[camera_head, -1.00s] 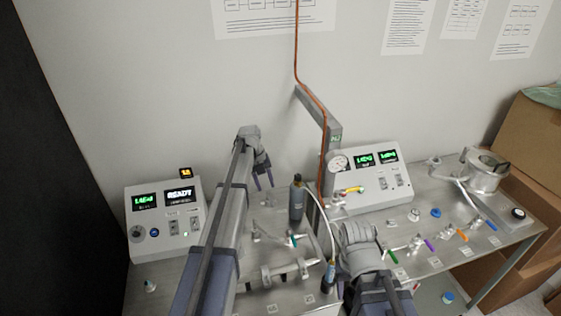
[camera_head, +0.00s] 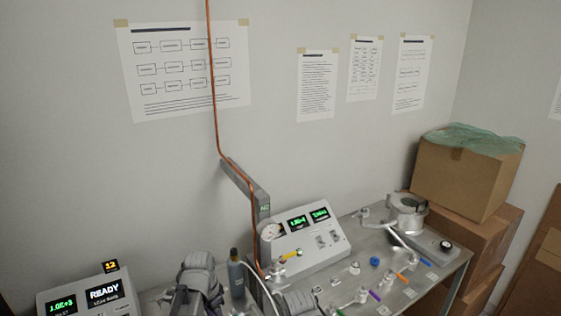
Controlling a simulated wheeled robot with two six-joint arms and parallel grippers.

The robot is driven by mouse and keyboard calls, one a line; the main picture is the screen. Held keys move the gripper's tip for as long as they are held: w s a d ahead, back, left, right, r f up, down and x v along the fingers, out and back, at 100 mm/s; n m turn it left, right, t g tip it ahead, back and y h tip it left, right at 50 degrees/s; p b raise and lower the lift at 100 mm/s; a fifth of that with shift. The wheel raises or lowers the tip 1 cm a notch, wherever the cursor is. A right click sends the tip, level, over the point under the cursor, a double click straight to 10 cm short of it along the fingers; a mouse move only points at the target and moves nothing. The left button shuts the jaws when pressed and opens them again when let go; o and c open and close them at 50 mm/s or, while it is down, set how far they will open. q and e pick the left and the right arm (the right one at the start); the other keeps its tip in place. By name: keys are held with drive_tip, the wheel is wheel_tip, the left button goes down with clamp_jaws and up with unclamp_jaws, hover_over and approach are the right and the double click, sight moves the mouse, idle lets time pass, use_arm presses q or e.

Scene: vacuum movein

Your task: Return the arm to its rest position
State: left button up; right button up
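My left arm (camera_head: 200,280) shows only as a grey wrist part at the bottom of the head view, left of a dark bottle (camera_head: 237,276). Its fingertips are hidden or out of the frame. My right arm (camera_head: 299,302) shows as a grey rounded part at the bottom edge, right of the bottle. Its fingers do not show. I see nothing held by either arm.
A control box reading READY (camera_head: 84,291) stands at lower left. A gauge box (camera_head: 306,239) with two green displays stands on the metal bench, near several coloured valves. A copper pipe (camera_head: 213,110) runs down the wall. Cardboard boxes (camera_head: 462,180) stack at right.

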use_arm(q)
drive_tip(key=s+d+n, duration=0.2)
drive_tip(key=s+n, duration=0.6)
drive_tip(key=s+d+f+m+y+b, duration=0.1)
drive_tip(key=s+d+f+m+b, duration=0.1)
drive_tip(key=d, duration=0.3)
drive_tip(key=s+d+f+m+g+b, duration=0.1)
drive_tip(key=s+d+f+b, duration=0.2)
drive_tip(key=d+f+b, duration=0.2)
drive_tip(key=shift+s+d+m+y, duration=0.15)
drive_tip(key=shift+d+m+y, duration=0.2)
drive_tip(key=shift+m+y, duration=0.05)
